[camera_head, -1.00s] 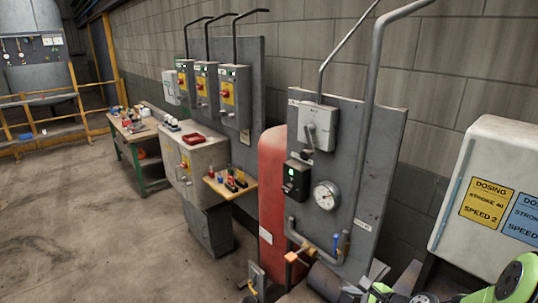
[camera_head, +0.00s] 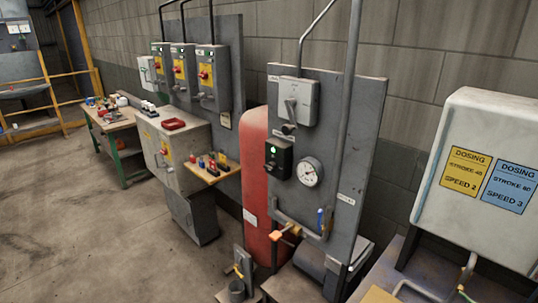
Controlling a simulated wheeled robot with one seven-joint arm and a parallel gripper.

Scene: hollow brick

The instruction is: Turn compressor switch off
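A grey panel (camera_head: 335,120) stands right of centre. It bears a light grey switch box (camera_head: 293,101) with a grey lever on its front; the lever looks roughly upright, slightly slanted. Below it is a small black box (camera_head: 279,157) with a lit green light. A round white gauge (camera_head: 309,172) is beside the black box. The labels here are too small to read, so I cannot tell which box is the compressor switch. A red tank (camera_head: 257,180) stands behind the panel's left edge. My gripper is not in view.
A cabinet (camera_head: 178,150) with a small wooden shelf (camera_head: 212,173) stands left of the panel. Several red-knobbed switch boxes are behind it. A white dosing box (camera_head: 490,175) is at right. A low post (camera_head: 240,275) stands in front. Floor at left is clear.

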